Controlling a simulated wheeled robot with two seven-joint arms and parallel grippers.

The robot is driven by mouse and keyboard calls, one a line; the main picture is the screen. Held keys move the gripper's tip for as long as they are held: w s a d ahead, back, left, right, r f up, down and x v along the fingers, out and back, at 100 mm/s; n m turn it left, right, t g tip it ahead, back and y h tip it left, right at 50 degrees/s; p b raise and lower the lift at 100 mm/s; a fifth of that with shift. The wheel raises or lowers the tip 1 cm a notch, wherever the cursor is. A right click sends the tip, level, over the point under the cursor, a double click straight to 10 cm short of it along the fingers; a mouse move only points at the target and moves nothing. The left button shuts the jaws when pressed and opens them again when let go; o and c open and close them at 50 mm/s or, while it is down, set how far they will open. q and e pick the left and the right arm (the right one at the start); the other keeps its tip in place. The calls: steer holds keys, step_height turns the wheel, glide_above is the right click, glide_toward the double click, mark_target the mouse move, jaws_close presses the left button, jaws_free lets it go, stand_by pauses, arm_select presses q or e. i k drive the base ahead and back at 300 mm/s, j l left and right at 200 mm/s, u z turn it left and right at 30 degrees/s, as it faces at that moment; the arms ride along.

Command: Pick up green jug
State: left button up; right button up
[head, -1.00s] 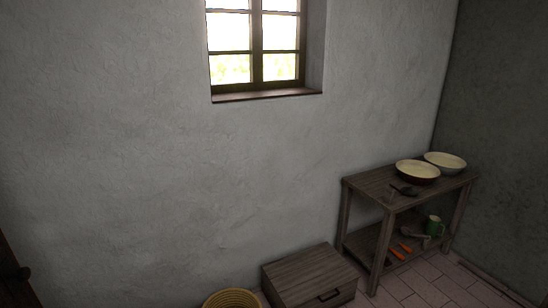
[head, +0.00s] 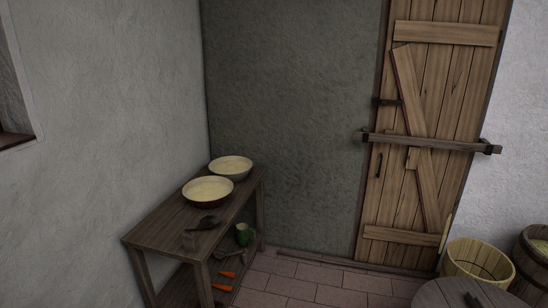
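The green jug (head: 243,235) stands on the lower shelf of the dark wooden side table (head: 150,237), near its far right end. It is small in the head view, and a table leg stands just to its right. Neither of my grippers shows in the head view.
Orange carrots (head: 226,275) lie on the lower shelf. A round table (head: 440,293) and wooden tubs (head: 476,262) stand at right. Tiled floor (head: 310,280) is clear between, before a barred door (head: 430,100).

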mark_target(246, 236)
steer(key=i+l+z, duration=0.15)
steer(key=i+z, duration=0.3)
steer(key=i, duration=0.7)
steer(key=i+l+u, duration=0.15)
steer(key=i+u, duration=0.3)
steer(key=i+l+u, duration=0.2)
steer(key=u, duration=0.3)
steer(key=i+l+u, duration=0.65)
steer(key=l+u, duration=0.25)
steer(key=i+l+u, duration=0.15)
steer(key=l+u, duration=0.3)
steer(key=l, duration=0.65)
steer(key=l+u, duration=0.45)
steer(key=l, duration=0.6)
